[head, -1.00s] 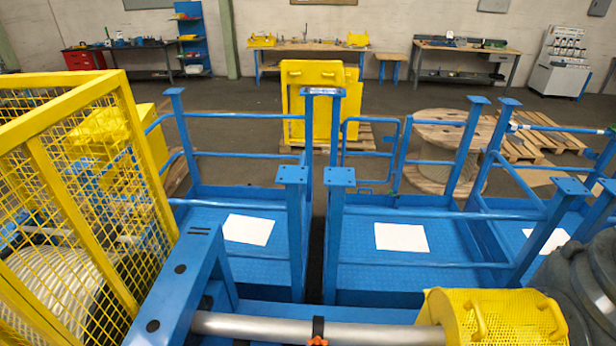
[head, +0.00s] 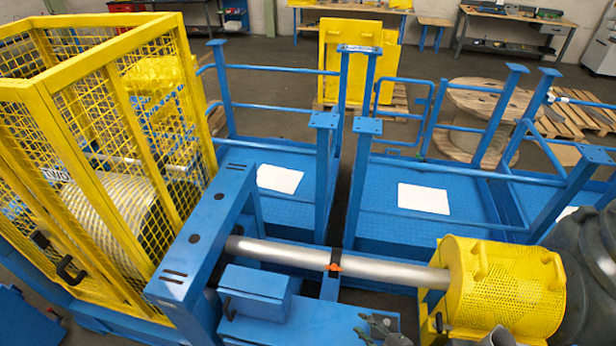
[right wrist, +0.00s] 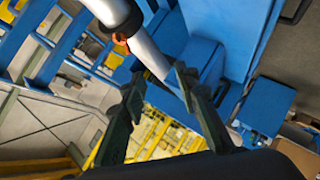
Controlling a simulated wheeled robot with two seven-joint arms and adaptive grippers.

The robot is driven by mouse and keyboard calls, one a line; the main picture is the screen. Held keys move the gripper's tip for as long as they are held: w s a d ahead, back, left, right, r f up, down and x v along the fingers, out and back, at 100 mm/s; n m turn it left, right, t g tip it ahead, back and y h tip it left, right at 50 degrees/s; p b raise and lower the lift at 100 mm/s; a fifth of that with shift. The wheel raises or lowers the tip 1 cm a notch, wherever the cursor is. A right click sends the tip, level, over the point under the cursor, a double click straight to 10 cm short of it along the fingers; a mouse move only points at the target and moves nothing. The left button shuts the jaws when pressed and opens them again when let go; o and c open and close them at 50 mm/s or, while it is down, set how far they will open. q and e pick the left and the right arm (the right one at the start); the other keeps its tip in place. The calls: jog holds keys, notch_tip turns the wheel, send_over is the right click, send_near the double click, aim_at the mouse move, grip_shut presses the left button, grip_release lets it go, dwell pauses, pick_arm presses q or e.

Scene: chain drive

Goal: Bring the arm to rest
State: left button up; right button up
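My right gripper (head: 380,327) shows at the bottom edge of the head view, right of the middle, in front of the silver shaft (head: 288,252). In the right wrist view the gripper (right wrist: 160,78) has its two dark fingers spread apart, with nothing between them. The shaft (right wrist: 150,55) with its orange-marked collar (right wrist: 121,40) shows beyond the fingers. In the head view the orange mark (head: 334,267) sits at the shaft's middle. The shaft runs from a blue frame (head: 205,225) to a yellow perforated guard (head: 510,290). My left gripper is not in view.
A yellow mesh cage (head: 150,90) around a ribbed drum (head: 110,215) stands at the left. A blue box (head: 255,290) sits in front of the shaft. Blue platforms with railings (head: 470,205) lie behind it. A cable spool (head: 470,105) stands farther back.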

jog(key=s+d+r+m+g+h, duration=0.3)
jog(key=s+d+m+g+h, duration=0.4)
jog(key=s+d+m, duration=1.05)
notch_tip(320, 180, down, 34)
jog(key=s+a+n+b, duration=0.1)
jog(key=s+a+b, duration=0.1)
jog(key=b, duration=0.4)
pick_arm(q)
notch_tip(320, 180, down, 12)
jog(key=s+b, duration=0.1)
jog(key=b, duration=0.5)
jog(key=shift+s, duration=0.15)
pick_arm(e)
jog(key=s+f+g, duration=0.1)
jog(key=s+f, duration=0.9)
jog(key=f, duration=0.2)
jog(key=s+f+g, duration=0.1)
jog(key=s+f, duration=0.9)
jog(key=f, duration=0.3)
jog(key=shift+f+n, duration=0.3)
jog(key=shift+n, duration=0.05)
